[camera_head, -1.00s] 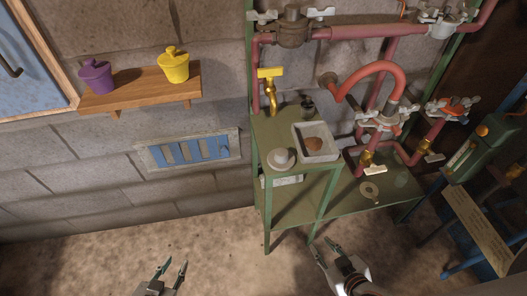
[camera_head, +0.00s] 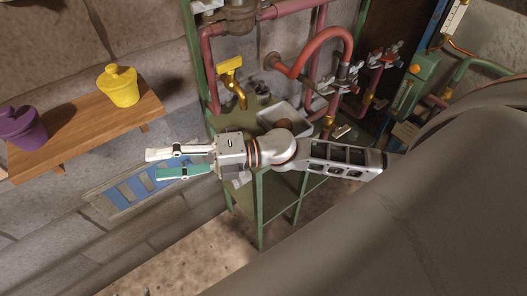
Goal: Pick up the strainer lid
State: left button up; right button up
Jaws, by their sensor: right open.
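I cannot make out the strainer lid for sure. A round pale grey piece with a knob stood at the front left of the green stand (camera_head: 259,205) in the earlier frame; my right gripper and wrist now cover that spot. My right gripper (camera_head: 157,164) reaches left across the stand, its fingers apart and empty, in front of the wall and its blue vent. Of my left gripper only a small tip seems to show at the bottom edge (camera_head: 146,292); its jaws are out of frame.
A white tray (camera_head: 268,117) with a brown lump, partly covered by my arm, is on the stand beside a brass tap with a yellow handle (camera_head: 229,65). Red pipes (camera_head: 322,38) rise behind. A wooden shelf (camera_head: 80,135) bears a purple pot (camera_head: 22,128) and a yellow pot (camera_head: 119,87).

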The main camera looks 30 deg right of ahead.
jog(key=s+d+f+n+g+h+b, duration=0.1)
jog(key=s+d+f+n+g+h, duration=0.1)
jog(key=d+f+n+g+h, duration=0.55)
jog(key=w+d+f+n+t+h+b, duration=0.1)
jog(key=w+d+n+t+h, duration=0.15)
jog(key=d, duration=0.85)
jog(key=w+d+n+t+h+b, duration=0.1)
jog(key=w+d+n+h, duration=0.2)
jog(key=d, duration=0.9)
jog(key=shift+h, duration=0.7)
jog(key=p+x, duration=0.1)
jog(key=x, duration=0.6)
jog(key=shift+a, duration=0.15)
jog(key=shift+f+t, duration=0.2)
jog(key=shift+t, duration=0.1)
pick_arm(q)
jog(key=shift+w+d+f+h, duration=0.3)
jog(key=shift+d+f, duration=0.1)
jog(key=shift+d, duration=0.1)
pick_arm(e)
jog(key=shift+w, duration=0.1)
grip_shut()
